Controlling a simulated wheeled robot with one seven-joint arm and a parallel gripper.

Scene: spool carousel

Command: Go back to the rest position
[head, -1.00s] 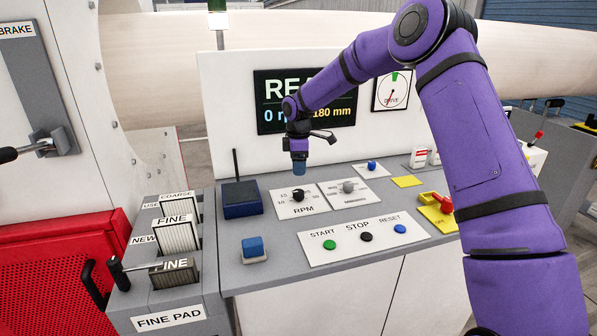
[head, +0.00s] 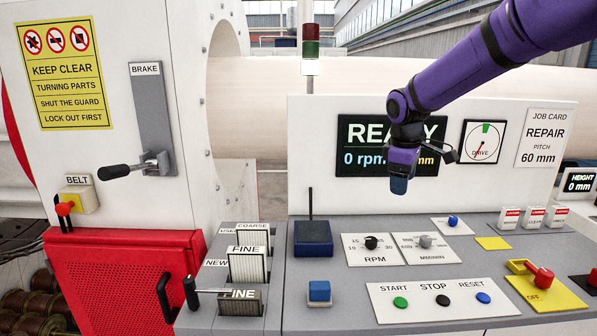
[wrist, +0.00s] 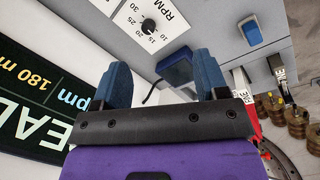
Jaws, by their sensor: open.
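My gripper (head: 399,184) hangs in front of the screen (head: 362,160), above the grey console (head: 345,300), with its fingertips pointing down. In the wrist view my gripper (wrist: 165,80) shows two blue fingers spread apart with nothing between them. The purple arm reaches in from the upper right. The screen reads READY, 0 rpm, and part of its lower line is hidden behind my gripper. The RPM knob (head: 371,242) is on its panel below and left of the fingers; they do not touch it.
A dark blue box with an antenna (head: 313,238) and a blue block (head: 319,291) stand on the console's left. START, STOP and RESET buttons (head: 442,300) are in front. A red switch (head: 541,278) is at right. The brake lever (head: 130,170) and red guard (head: 110,280) are at left.

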